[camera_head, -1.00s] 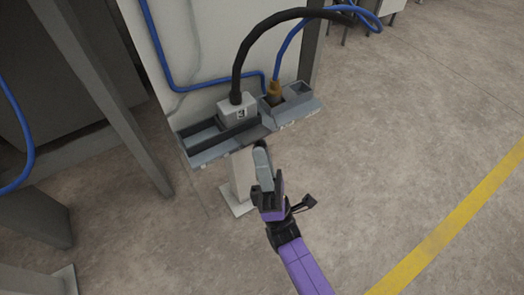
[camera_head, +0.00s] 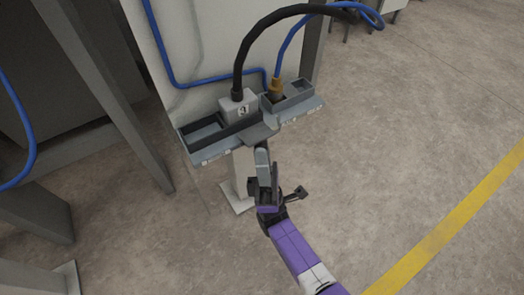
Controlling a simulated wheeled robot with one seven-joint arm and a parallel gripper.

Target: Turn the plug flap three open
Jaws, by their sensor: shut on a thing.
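The plug flap three (camera_head: 259,133) is a small grey plate sticking out at the front of the grey socket strip (camera_head: 205,154), just below and right of the white plug block marked 3 (camera_head: 238,107). A thick black cable rises from that block. My gripper (camera_head: 262,149) reaches up from below, its tip at the flap's front edge. It is shut on the flap, though the fingers hide the exact contact.
An orange-collared plug (camera_head: 275,88) with a blue cable sits right of the block. A light panel stands behind the strip, and a post (camera_head: 241,180) below it. A grey frame leg (camera_head: 140,150) stands left. Floor on the right is clear.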

